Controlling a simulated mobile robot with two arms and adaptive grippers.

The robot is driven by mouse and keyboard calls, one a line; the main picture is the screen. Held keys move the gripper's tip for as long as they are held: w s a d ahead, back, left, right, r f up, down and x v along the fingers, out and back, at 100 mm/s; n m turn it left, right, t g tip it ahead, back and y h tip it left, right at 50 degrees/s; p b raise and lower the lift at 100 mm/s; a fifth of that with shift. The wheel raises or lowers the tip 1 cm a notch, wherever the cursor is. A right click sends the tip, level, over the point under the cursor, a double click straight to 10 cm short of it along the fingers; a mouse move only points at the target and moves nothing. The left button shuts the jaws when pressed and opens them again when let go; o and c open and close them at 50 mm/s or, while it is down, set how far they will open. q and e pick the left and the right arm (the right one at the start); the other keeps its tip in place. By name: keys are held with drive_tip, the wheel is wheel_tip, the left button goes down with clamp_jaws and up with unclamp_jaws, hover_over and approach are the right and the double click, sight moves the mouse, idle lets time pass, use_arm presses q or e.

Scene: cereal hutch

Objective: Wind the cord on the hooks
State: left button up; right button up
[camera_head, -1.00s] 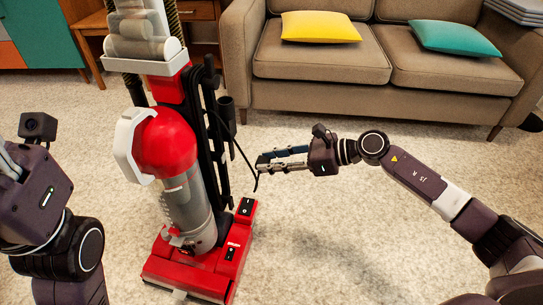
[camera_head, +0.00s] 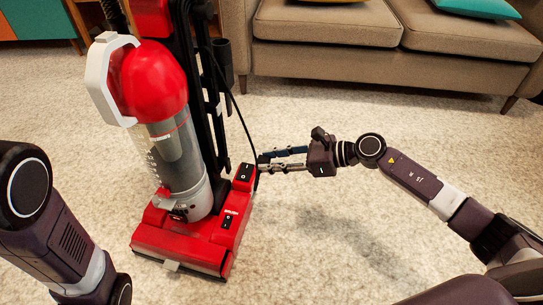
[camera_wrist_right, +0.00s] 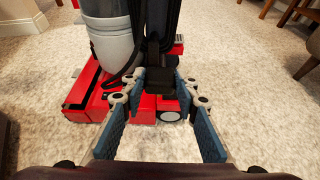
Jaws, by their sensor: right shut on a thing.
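A red and grey upright vacuum cleaner (camera_head: 170,85) stands on the carpet left of centre; it also shows in the right wrist view (camera_wrist_right: 110,40). Its black back column (camera_head: 203,110) rises out of frame, and I cannot clearly make out the cord hooks. The thin black cord (camera_head: 236,108) runs from the column down to my right gripper (camera_head: 261,163). My right gripper is shut on the cord, low beside the right rear of the red base. The exact grip is hard to see. Of my left arm only links show at the lower left; its gripper is out of view.
A brown sofa (camera_head: 390,50) stands at the back, with a teal cushion (camera_head: 475,7) partly in view. Pale carpet (camera_head: 330,235) is open to the right of the vacuum and in front of the sofa. A teal and orange cabinet (camera_head: 50,18) stands at the back left.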

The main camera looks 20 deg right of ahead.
wheel_tip(320, 180, down, 7)
drive_tip(key=b, duration=0.4)
drive_tip(key=shift+s+a+f+b, duration=0.2)
drive_tip(key=shift+s+b, duration=0.15)
drive_tip(key=o, duration=1.2)
drive_tip(key=shift+o, duration=0.2)
